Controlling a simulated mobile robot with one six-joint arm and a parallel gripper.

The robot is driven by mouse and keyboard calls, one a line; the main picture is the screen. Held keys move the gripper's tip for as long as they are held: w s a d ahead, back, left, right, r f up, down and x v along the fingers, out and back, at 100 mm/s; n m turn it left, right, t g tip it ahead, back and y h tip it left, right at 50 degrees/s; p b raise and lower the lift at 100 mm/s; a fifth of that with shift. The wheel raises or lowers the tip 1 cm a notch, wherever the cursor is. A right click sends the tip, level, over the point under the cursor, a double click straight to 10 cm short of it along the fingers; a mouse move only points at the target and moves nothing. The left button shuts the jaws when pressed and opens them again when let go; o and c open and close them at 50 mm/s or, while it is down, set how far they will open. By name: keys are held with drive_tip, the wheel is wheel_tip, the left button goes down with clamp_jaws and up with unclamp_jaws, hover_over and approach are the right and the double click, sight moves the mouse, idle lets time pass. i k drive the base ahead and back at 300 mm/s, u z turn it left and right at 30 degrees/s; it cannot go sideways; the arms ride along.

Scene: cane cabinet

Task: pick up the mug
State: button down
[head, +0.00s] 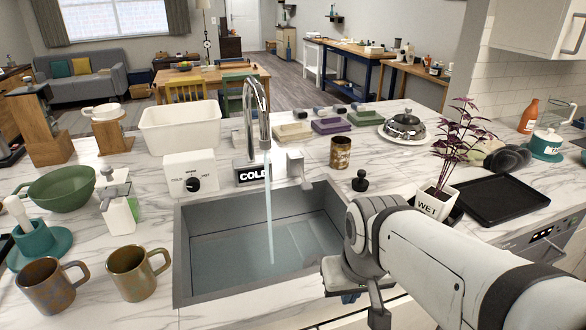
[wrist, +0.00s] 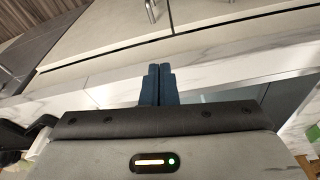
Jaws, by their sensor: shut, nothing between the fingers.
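Two brown patterned mugs with handles stand upright at the front left of the counter in the head view: one mug (head: 46,287) at the far left, the other mug (head: 133,276) beside the sink. A smaller brown patterned cup (head: 340,154) stands behind the sink; I cannot see a handle on it. My gripper is at the sink's front right corner in the head view, its fingers mostly hidden by my wrist. In the wrist view my gripper (wrist: 158,84) has its blue fingers together and empty. It is apart from all the mugs, and no mug shows in the wrist view.
The sink (head: 190,297) holds water under a running faucet (head: 261,105), between my gripper and the front left mugs. A green bowl (head: 62,189), a teal stand (head: 40,246) and a soap dispenser (head: 116,205) stand behind those mugs. A potted plant (head: 436,203) is at right.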

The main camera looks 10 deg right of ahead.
sight(129, 267)
drive_tip(key=z, duration=0.65)
drive_tip(key=k, duration=1.8)
drive_tip(key=u, duration=0.95)
drive_tip(key=i, duration=1.55)
drive_tip(key=u, duration=0.05)
